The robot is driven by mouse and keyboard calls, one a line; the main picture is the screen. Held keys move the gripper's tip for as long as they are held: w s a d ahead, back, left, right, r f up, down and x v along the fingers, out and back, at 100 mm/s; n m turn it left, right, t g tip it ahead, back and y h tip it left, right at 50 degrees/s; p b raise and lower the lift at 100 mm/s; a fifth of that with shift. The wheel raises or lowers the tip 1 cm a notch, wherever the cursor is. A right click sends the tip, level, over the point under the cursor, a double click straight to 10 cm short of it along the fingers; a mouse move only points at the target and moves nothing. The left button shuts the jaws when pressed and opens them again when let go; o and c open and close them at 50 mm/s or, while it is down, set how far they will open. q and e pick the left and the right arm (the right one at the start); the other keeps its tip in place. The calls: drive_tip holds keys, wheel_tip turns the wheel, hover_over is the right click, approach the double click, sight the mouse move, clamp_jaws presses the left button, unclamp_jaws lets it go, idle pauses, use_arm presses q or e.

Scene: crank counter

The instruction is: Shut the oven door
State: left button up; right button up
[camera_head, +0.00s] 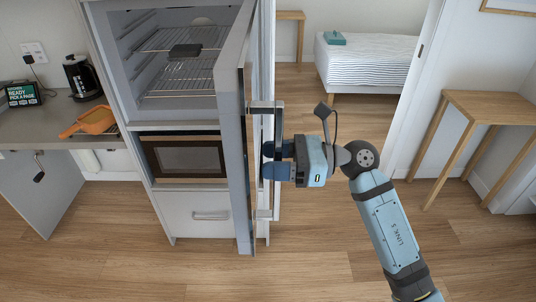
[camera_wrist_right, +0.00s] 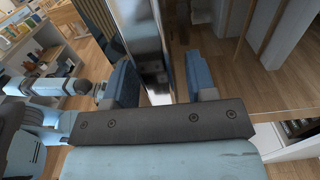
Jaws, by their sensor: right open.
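The open oven door (camera_head: 232,75) is seen nearly edge-on in the head view, swung out from the right side of the tall white cabinet. A long upright metal handle (camera_head: 277,125) stands off its face. Behind the door is an open cavity (camera_head: 180,85) with wire racks. My right gripper (camera_head: 268,161) is open at mid-height of the handle, its blue fingers covering part of it. In the right wrist view a shiny upright bar (camera_wrist_right: 150,50) stands between the two spread fingers (camera_wrist_right: 162,83); contact cannot be told. My left gripper is not seen.
A dark flat object (camera_head: 185,50) lies on the upper rack. Below are a wood-framed glass front (camera_head: 185,157) and a shut drawer (camera_head: 195,213). A counter (camera_head: 50,120) with a kettle (camera_head: 82,78) is left, a wooden table (camera_head: 490,105) right. Floor in front of the cabinet is clear.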

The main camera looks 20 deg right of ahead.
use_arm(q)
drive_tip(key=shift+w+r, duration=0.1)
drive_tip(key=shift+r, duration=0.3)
use_arm(e)
drive_tip(key=shift+w+a, duration=0.2)
drive_tip(key=shift+a, duration=0.35)
drive_tip(key=shift+c, duration=0.2)
clamp_jaws()
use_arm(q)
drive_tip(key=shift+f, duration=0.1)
